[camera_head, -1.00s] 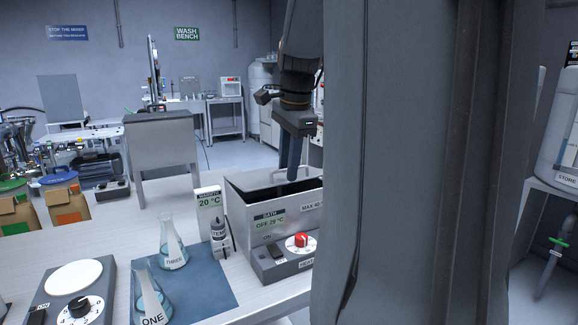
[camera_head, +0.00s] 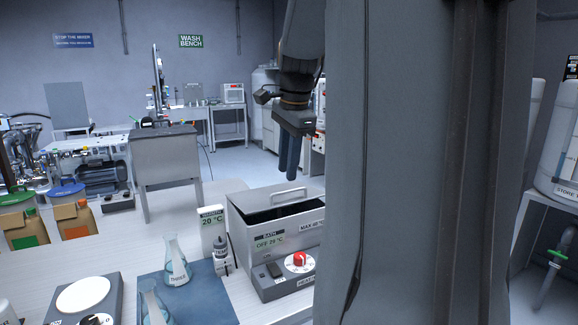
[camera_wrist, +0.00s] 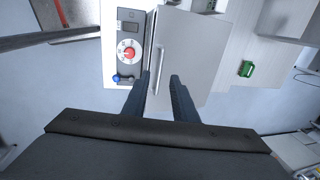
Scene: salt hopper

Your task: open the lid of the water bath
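The water bath (camera_head: 262,258) is a grey box on the bench with a red knob (camera_head: 299,259) on its front panel. Its lid (camera_head: 245,200) carries a pale bar handle (camera_head: 289,193). In the wrist view the lid (camera_wrist: 195,55) looks flat over the box, its handle (camera_wrist: 158,70) near the panel side. The head view shows a dark band along its front; I cannot tell gap from reflection. My gripper (camera_head: 288,168) hangs fingers-down above the handle, apart from it. In the wrist view my gripper (camera_wrist: 160,78) is open and empty, the handle appearing between its fingertips.
Left of the bath stand a 20 °C sign (camera_head: 211,228), a small bottle (camera_head: 222,255) and flasks (camera_head: 176,262) on a blue mat (camera_head: 208,285). A hotplate (camera_head: 84,294) is farther left. My own column hides the bath's right end.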

